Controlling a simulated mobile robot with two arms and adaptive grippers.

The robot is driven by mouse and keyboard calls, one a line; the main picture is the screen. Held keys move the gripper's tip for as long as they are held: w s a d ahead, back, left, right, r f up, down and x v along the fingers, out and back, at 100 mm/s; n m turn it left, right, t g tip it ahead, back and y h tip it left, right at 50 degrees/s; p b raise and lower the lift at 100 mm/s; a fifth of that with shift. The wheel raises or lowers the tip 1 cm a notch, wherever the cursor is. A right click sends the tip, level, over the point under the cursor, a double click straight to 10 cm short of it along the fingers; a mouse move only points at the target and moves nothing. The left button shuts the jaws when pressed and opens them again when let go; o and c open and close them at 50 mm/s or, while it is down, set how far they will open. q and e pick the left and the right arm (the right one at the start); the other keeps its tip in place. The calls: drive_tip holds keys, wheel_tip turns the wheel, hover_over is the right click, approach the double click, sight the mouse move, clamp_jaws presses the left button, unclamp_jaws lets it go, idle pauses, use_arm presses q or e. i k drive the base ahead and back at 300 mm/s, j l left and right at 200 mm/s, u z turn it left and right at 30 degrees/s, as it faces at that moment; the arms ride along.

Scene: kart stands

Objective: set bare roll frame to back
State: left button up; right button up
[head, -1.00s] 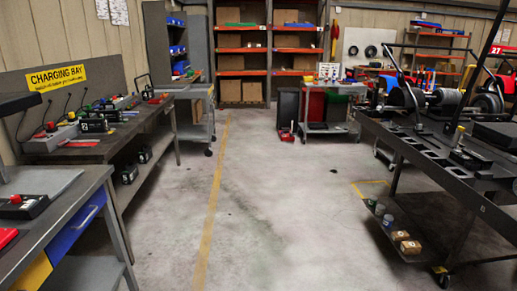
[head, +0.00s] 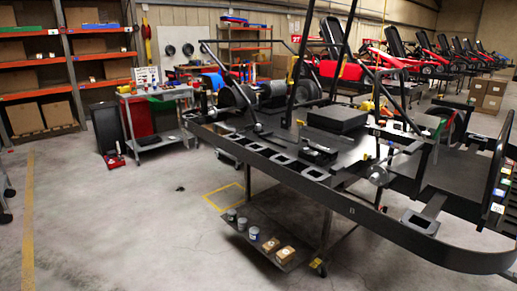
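A black kart frame (head: 300,176) lies on a wheeled stand, filling the middle and right of the head view. Black tubes rise from it; one tall tube (head: 303,50) runs out of the top of the picture. Lower slanted tubes stand to its left and right. I cannot tell which of these tubes make up the bare roll frame. A flat black box (head: 337,119) sits on the kart frame. Neither of my grippers shows.
The stand's lower shelf (head: 282,262) holds small cans and boxes. A tool cart (head: 155,141) and dark bin (head: 107,128) stand behind left, near tall shelving with orange beams (head: 41,97). Red karts (head: 395,62) line the back right.

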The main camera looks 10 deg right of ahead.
sight(304, 44)
drive_tip(key=i+l+z, duration=0.2)
drive_tip(key=i, duration=0.3)
drive_tip(key=i+l+z, duration=0.1)
drive_tip(key=i+z, duration=0.15)
drive_tip(key=i, duration=0.25)
drive_tip(key=i+l+u, duration=0.1)
drive_tip(key=i+l, duration=0.2)
drive_tip(key=i+z, duration=0.1)
drive_tip(key=z, duration=0.15)
drive_tip(key=i+j+z, duration=0.1)
drive_tip(key=z, duration=0.2)
